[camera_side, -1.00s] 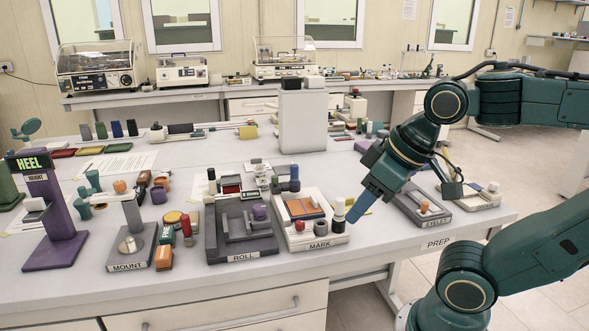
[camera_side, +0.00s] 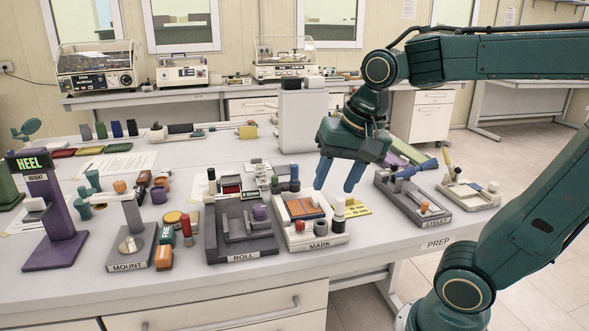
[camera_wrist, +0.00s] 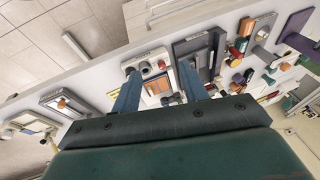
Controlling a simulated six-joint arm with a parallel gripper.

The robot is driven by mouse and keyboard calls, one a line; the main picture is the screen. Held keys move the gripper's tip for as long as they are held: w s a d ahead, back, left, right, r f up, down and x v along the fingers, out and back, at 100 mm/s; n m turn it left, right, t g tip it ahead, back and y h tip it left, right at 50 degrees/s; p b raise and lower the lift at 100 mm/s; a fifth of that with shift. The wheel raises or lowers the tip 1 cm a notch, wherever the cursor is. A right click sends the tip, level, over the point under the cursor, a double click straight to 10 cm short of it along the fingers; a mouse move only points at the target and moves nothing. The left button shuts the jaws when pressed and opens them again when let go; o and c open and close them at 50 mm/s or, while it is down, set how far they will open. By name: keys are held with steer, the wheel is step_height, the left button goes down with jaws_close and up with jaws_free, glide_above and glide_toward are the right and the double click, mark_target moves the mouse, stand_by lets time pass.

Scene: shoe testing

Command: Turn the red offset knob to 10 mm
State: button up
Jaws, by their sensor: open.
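A small red knob (camera_side: 299,227) sits at the front left of the white MARK station (camera_side: 322,240). I cannot read any offset scale or setting on it. My gripper (camera_side: 334,188) is open and empty, with its two blue fingers pointing down above the back right of the MARK station, apart from the knob.
On the MARK station a white-topped black post (camera_side: 339,212) stands right of the knob. The grey ROLL station (camera_side: 240,247) is close on the left. A grey station with a blue part (camera_side: 405,205) stands on the right.

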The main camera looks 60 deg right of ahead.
steer(key=w+d+m+g, duration=0.2)
steer(key=w+d+m, duration=0.3)
steer(key=m, duration=0.4)
steer(key=m+g, duration=0.2)
steer(key=m, duration=0.8)
glide_above(299, 222)
steer(key=shift+f, duration=1.9)
steer(key=shift+f, duration=0.1)
steer(key=shift+f, duration=6.8)
jaws_close()
